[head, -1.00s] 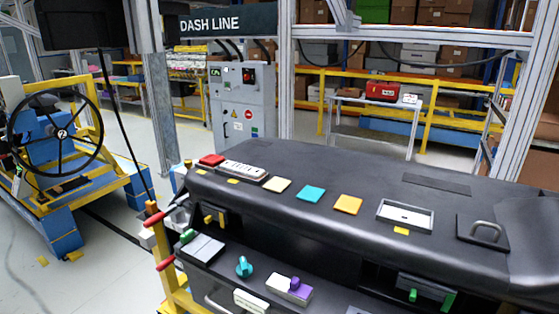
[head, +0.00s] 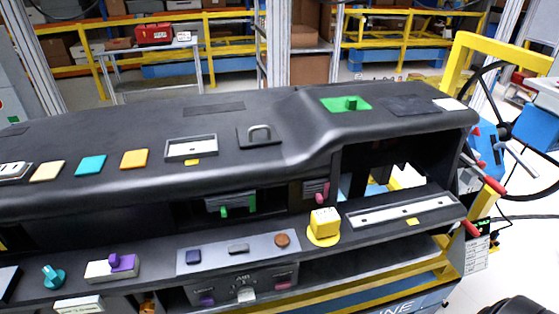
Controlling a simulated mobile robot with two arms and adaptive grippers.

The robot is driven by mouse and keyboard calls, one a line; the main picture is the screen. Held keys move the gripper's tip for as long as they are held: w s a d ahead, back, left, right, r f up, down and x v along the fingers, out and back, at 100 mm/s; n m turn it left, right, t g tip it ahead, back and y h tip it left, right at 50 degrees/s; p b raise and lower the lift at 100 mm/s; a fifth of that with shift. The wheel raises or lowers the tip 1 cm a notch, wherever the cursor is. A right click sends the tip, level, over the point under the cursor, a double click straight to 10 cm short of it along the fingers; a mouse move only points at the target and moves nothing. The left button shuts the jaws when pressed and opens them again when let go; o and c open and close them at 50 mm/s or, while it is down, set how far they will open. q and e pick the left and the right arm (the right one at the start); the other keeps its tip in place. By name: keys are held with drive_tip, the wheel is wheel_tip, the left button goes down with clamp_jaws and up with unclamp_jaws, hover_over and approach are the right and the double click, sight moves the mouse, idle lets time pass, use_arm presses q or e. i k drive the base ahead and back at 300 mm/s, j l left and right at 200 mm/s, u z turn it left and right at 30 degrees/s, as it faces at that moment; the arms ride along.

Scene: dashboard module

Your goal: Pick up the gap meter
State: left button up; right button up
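I cannot tell for sure which thing is the gap meter. A small yellow block (head: 325,221) with a pale marked top stands on a round yellow base on the dashboard's lower ledge, right of centre. A device with a small dark display and green digits (head: 482,226) is at the far right, beside the dashboard's end; its details are too small to read. Neither of my grippers shows in the head view.
The long black dashboard (head: 232,98) crosses the view. Its lower ledge holds a purple-and-white switch (head: 112,266), a teal knob (head: 54,277) and a long pale strip (head: 403,208). A steering wheel and yellow frame (head: 458,60) stand at right. Grey floor shows at far right.

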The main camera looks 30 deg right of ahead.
sight(325, 222)
drive_tip(key=z, duration=1.2)
drive_tip(key=u, duration=2.25)
drive_tip(key=z, duration=2.15)
